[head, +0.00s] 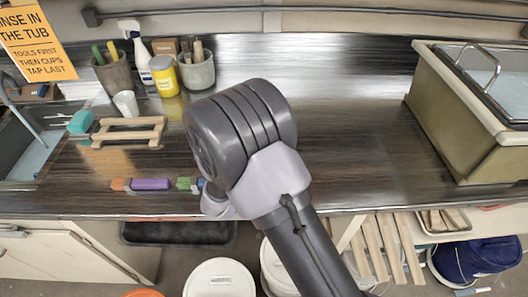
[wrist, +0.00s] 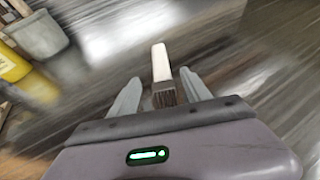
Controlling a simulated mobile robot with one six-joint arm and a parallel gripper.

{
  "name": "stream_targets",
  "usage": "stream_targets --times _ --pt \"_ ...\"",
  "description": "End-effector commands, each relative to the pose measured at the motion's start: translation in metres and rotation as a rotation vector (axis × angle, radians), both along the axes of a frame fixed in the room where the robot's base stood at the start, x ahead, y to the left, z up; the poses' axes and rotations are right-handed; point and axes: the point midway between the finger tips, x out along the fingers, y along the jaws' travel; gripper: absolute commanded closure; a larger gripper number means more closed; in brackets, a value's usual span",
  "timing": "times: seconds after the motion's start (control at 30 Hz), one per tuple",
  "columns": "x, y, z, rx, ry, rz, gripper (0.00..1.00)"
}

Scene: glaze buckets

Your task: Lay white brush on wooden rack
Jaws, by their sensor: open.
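The white brush (wrist: 160,62) shows in the wrist view, its pale handle pointing away and its dark bristle end nearer my gripper (wrist: 159,76). My gripper is open, with one finger on each side of the brush's near end. I cannot tell whether either finger touches it. In the head view my arm hides the gripper and the brush. The wooden rack (head: 128,124) lies on the counter at the left in the head view, with nothing seen resting on it.
A teal sponge (head: 80,122) and white cup (head: 125,103) are near the rack. A yellow jar (head: 165,78) and grey pot (head: 196,72) stand behind. A large basin (head: 462,120) is right, a sink (head: 35,140) left.

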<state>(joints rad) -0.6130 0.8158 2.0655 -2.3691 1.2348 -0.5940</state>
Motion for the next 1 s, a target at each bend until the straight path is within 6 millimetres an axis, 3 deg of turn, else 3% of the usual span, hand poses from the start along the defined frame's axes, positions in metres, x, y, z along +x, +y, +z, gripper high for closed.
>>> stream_targets --times 0.2,0.4,0.47,0.7,1.0 --pt "0.03 -0.015 -0.014 0.001 0.001 -0.001 0.44" --pt "0.032 -0.016 -0.013 0.0 0.001 -0.001 0.44" --pt "0.032 -0.016 -0.013 0.0 0.001 -0.001 0.52" --pt "0.031 -0.016 -0.013 0.0 0.001 -0.001 0.99" --pt "0.031 -0.016 -0.011 0.001 0.0 -0.001 1.0"
